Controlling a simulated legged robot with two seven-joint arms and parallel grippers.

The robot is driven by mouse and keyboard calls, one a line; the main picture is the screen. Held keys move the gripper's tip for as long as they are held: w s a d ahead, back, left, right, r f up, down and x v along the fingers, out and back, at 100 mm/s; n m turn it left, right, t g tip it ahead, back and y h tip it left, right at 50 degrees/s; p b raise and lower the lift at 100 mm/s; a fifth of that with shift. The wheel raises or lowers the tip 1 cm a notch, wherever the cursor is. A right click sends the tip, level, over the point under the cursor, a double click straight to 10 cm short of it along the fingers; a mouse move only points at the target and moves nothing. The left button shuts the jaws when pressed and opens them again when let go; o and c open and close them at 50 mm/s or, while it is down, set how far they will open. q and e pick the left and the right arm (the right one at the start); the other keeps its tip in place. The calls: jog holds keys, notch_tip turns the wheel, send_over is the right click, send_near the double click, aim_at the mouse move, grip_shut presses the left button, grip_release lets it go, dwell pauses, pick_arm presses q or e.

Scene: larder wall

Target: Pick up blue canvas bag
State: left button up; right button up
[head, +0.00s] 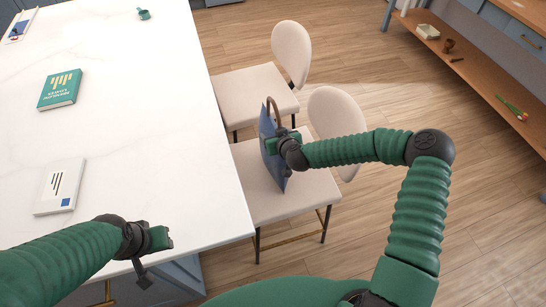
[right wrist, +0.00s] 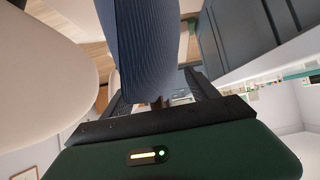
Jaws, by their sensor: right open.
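The blue canvas bag (head: 267,128) stands upright on the seat of the nearer cream chair (head: 262,200), its brown handle arching up at the top. In the right wrist view the bag (right wrist: 147,45) shows as a blue ribbed surface. My right gripper (head: 273,146) is at the bag's side in the head view. Its dark fingers (right wrist: 160,88) are open, one on each side of the bag in the right wrist view; contact cannot be made out. My left gripper (head: 158,240) is over the white table's near edge, with nothing visible in it; its jaw opening is unclear.
The white table (head: 130,110) lies left of the chairs and carries a green book (head: 60,89), a white book (head: 60,187) and a small green cup (head: 144,14). A second cream chair (head: 255,95) stands behind. A wooden shelf unit (head: 480,65) is far right; the floor between is clear.

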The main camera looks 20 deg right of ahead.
pick_arm(q)
jog(key=shift+s+d, duration=0.1)
pick_arm(e)
jog(key=shift+s+d, duration=0.1)
jog(key=shift+d, duration=0.05)
jog(key=shift+c, duration=2.1)
grip_shut()
jog(key=shift+r, duration=0.15)
jog(key=shift+r, duration=0.1)
